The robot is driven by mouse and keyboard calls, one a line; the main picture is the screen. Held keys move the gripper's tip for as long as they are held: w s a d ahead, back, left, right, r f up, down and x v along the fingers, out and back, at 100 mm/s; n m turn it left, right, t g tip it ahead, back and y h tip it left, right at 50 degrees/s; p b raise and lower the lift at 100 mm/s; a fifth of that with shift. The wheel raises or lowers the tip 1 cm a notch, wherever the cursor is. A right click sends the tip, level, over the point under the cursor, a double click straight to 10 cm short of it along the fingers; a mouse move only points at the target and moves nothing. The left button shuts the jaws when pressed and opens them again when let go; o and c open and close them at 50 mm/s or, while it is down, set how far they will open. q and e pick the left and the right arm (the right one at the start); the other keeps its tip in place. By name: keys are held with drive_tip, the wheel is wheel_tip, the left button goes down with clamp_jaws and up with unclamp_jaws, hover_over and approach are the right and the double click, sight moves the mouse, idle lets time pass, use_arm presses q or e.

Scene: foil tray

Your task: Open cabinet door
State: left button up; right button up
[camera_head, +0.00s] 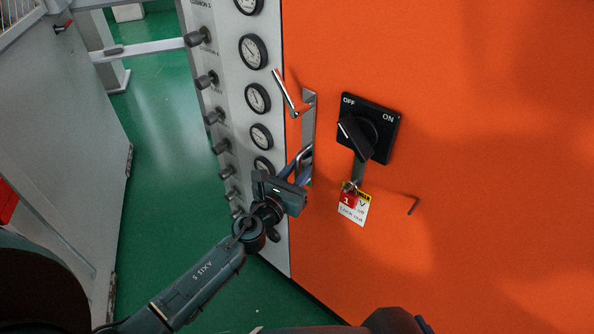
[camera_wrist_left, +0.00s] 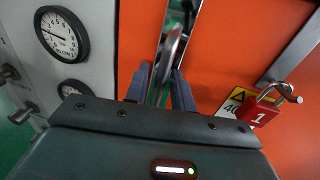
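The orange cabinet door (camera_head: 470,200) fills the right of the head view and looks closed. Near its left edge is a metal latch plate (camera_head: 309,115) with an orange-faced lever (camera_head: 287,93) sticking out from its upper part. A curved metal loop (camera_head: 304,157) is at the plate's lower end. My left gripper (camera_head: 297,167) is at this loop. In the left wrist view its two fingers (camera_wrist_left: 162,88) stand on either side of the curved metal (camera_wrist_left: 171,50); whether they press on it I cannot tell. My right gripper is not in view.
A gauge panel with knobs (camera_head: 228,100) borders the door's left edge. Green floor (camera_head: 170,170) lies open left of it.

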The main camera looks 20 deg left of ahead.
use_arm(q)
drive_tip(key=shift+c, duration=0.2)
clamp_jaws()
drive_tip(key=shift+s, duration=0.1)
